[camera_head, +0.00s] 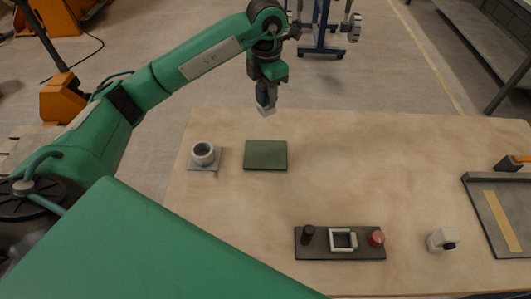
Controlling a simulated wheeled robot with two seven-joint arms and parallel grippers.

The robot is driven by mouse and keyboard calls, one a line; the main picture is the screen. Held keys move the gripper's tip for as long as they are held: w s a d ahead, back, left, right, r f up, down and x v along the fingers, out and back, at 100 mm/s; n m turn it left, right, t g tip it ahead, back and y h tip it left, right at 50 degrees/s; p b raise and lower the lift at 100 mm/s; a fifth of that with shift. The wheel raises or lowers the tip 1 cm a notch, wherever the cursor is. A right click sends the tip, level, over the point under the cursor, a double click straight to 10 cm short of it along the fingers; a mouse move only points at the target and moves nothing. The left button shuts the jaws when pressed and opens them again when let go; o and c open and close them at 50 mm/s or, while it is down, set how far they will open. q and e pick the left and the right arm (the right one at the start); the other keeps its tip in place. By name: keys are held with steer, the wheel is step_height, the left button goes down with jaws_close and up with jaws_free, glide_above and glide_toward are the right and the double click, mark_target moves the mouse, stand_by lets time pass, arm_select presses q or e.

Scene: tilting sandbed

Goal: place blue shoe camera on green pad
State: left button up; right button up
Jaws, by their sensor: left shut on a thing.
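The green pad (265,156) is a flat dark green square lying on the left part of the wooden table. My left gripper (266,100) hangs beyond the pad, near the table's far edge, pointing down. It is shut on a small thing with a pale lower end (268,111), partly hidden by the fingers. It is too small to tell whether this is the blue shoe camera. A white camera-like block (442,239) with a dark round front stands at the right front of the table; no blue shows on it. My right gripper is not in view.
A grey ring-shaped part (203,154) sits on a grey plate just left of the pad. A dark board (309,254) with a black knob, pale square frame and red button lies near the front. A grey tray (476,200) is at the right. The table's middle is clear.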

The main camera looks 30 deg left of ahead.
arm_select(q)
steer(key=shift+w+a+r+n, duration=0.2)
steer(key=shift+r+n, duration=0.05)
steer(key=shift+n, duration=0.65)
steer(key=shift+f, duration=0.2)
steer(key=p, duration=0.4)
glide_above(265, 153)
step_height(265, 153, down, 19)
steer(key=shift+s+d+r, duration=0.1)
steer(key=shift+d, duration=0.05)
steer(key=shift+f, duration=0.35)
steer(key=shift+f, duration=0.2)
steer(key=o, duration=1.1)
steer(key=shift+c, duration=0.2)
steer(key=shift+r, duration=0.1)
